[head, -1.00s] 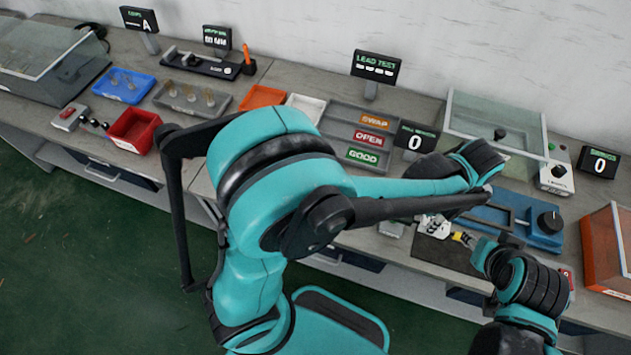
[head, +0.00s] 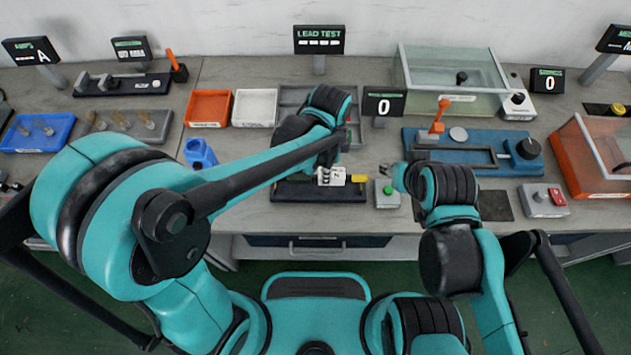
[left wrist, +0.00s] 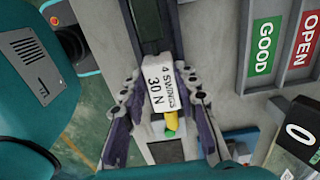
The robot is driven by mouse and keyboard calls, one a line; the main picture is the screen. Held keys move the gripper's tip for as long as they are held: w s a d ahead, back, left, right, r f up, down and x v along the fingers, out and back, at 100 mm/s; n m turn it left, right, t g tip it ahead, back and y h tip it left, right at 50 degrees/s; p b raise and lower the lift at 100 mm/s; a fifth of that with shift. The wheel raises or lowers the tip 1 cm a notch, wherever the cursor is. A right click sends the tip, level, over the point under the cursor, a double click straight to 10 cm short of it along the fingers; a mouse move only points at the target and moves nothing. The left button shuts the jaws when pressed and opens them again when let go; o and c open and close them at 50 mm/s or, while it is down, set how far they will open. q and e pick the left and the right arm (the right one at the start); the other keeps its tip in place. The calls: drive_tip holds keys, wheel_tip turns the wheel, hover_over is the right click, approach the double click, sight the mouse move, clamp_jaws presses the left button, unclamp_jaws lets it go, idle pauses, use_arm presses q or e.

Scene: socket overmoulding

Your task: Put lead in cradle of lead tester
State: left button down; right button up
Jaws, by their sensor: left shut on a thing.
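The lead tester (head: 292,190) is the dark base under the LEAD TEST sign, and a white block marked "4 SWINGS 30 N" (left wrist: 158,85) shows in the left wrist view. My left gripper (head: 335,174) is low over the tester. In the left wrist view its fingers (left wrist: 167,108) stand on both sides of the white block and a yellow piece. The yellow piece (left wrist: 172,121), which looks like the lead's end, is between the fingers. The rest of the lead and the cradle are hidden. My right gripper (head: 388,174) is to the right; its fingers are too small to read.
A grey box with a green button (head: 387,194) stands right of the tester. A blue machine (head: 470,157) with a black knob lies behind my right arm. Orange (head: 207,108) and white (head: 254,108) trays and a blue container (head: 199,153) are to the left.

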use_arm(q)
drive_tip(key=shift+a+f, duration=0.8)
drive_tip(key=shift+a, duration=0.3)
drive_tip(key=shift+f+b, duration=1.15)
drive_tip(key=shift+f, duration=0.7)
drive_tip(key=shift+f, duration=0.2)
drive_tip(key=c, duration=1.1)
unclamp_jaws()
drive_tip(key=shift+c, duration=0.2)
drive_tip(key=shift+r, duration=0.15)
